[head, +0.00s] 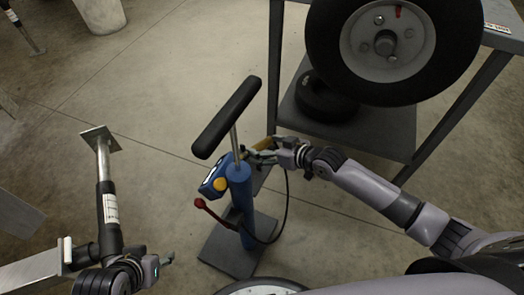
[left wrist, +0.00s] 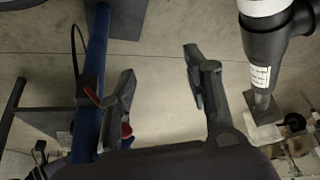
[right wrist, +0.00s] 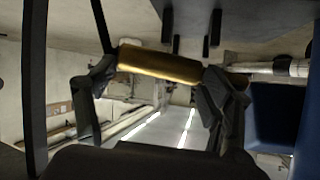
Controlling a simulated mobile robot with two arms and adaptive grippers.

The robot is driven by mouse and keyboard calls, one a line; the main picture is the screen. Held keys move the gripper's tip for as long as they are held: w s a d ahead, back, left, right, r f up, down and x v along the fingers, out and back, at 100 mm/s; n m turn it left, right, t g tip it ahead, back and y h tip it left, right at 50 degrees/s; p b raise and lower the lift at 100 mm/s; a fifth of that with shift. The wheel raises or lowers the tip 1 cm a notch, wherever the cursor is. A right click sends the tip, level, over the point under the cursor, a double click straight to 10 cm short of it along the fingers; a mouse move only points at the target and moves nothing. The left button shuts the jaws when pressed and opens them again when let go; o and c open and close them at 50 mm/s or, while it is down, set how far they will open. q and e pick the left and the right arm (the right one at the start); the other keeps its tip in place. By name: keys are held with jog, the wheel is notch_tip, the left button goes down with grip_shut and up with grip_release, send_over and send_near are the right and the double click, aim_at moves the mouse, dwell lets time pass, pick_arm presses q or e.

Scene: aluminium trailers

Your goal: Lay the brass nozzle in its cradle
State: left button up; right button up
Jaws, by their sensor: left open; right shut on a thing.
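The brass nozzle (right wrist: 160,64) lies across my right gripper (right wrist: 158,78) in the right wrist view, held between its two fingers. In the head view the nozzle (head: 262,143) shows as a small golden piece at my right gripper (head: 256,156), just right of the blue floor pump (head: 240,205). I cannot make out the cradle; it may be hidden behind the pump or gripper. My left gripper (head: 165,262) is open and empty at lower left, apart from the pump. The left wrist view shows its spread fingers (left wrist: 160,78) with bare floor between them.
The pump has a black handle (head: 228,117), a gauge block (head: 213,178), a red-tipped lever (head: 200,203) and a looping black hose (head: 286,205). A jack leg (head: 107,195) stands near my left arm.

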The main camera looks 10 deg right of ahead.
jog(key=shift+w+a+f, duration=0.15)
jog(key=shift+a+f, duration=0.15)
jog(key=shift+f, duration=0.2)
jog(key=shift+w+a+r+g+h+p, duration=0.25)
jog(key=shift+g+h+p, duration=0.1)
jog(key=shift+g+h, duration=0.3)
jog(key=shift+a+g+h, duration=0.15)
jog(key=shift+g+h, duration=0.1)
jog(key=shift+h, duration=0.2)
jog(key=shift+w+n, duration=0.1)
jog(key=shift+n, duration=0.2)
jog(key=shift+f+b, duration=0.4)
jog(key=shift+f, duration=0.55)
pick_arm(q)
jog(key=shift+w+d+r+t, duration=0.15)
jog(key=shift+w+d+t, duration=0.1)
jog(key=shift+w, duration=0.25)
jog(key=shift+w+d+r+t, duration=0.15)
jog(key=shift+w+t, duration=0.1)
jog(key=shift+w, duration=0.25)
pick_arm(e)
jog(key=shift+f, duration=0.1)
jog(key=o, duration=1.4)
jog(key=shift+c, duration=0.2)
